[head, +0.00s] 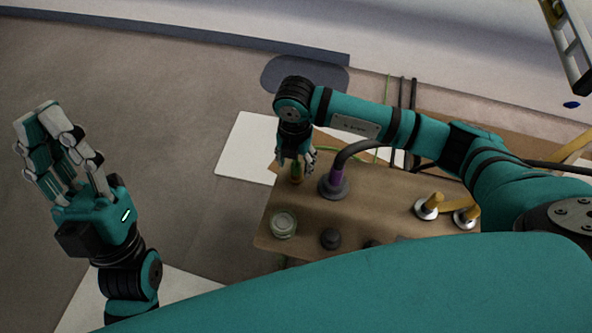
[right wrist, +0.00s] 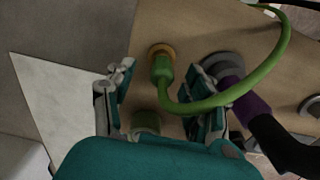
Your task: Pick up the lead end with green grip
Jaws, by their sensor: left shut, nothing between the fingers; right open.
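The lead end with green grip (right wrist: 162,70) stands in a tan round seat (right wrist: 160,51) on the brown board. Its green cable loops away to the right in the right wrist view. In the head view the green grip (head: 296,173) shows just below my right gripper (head: 297,160), partly hidden by the fingers. In the right wrist view my right gripper (right wrist: 165,92) is open, with one finger left of the green grip and the other right, by the cable. I cannot tell whether either touches. My left gripper (head: 42,115) is shut and empty, far left, away from the board.
A thick dark lead with a purple grip (head: 336,176) stands close right of the green one. A white sheet (head: 245,148) lies behind.

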